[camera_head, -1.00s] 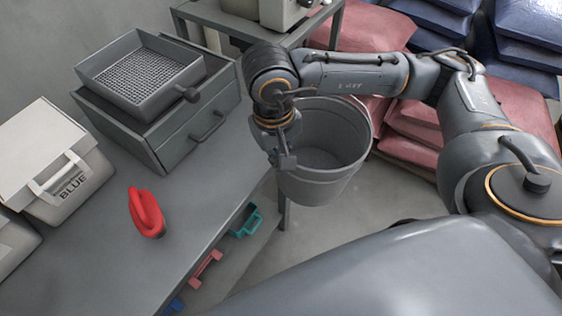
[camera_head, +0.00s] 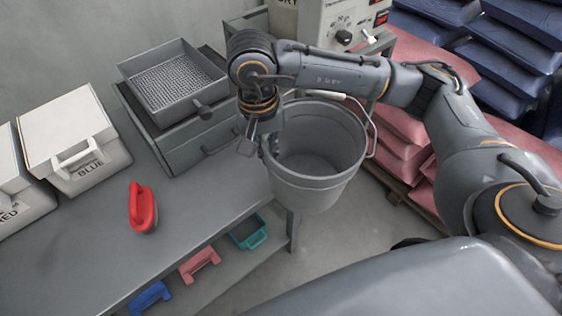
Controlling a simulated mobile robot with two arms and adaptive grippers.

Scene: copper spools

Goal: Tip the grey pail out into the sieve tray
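The grey pail (camera_head: 318,190) is upright in the air just beyond the table's right edge. Its inside looks plain grey, and I cannot make out any contents. My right gripper (camera_head: 262,143), on the arm from the right, is closed on the pail's left rim, with the fingertips partly hidden. The pail's wire handle hangs at its right side. The sieve tray (camera_head: 150,86), a square grey tray with a mesh floor and a dark knob, sits on a grey drawer box (camera_head: 200,142) to the left of the pail. My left gripper is not in view.
A red scoop-like tool (camera_head: 142,208) lies on the table (camera_head: 90,255). White boxes labelled BLUE (camera_head: 75,140) and RED (camera_head: 18,175) stand at left. Several coloured bins are below the table. A control unit (camera_head: 340,25) stands behind; pink sacks (camera_head: 405,145) are behind the arm.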

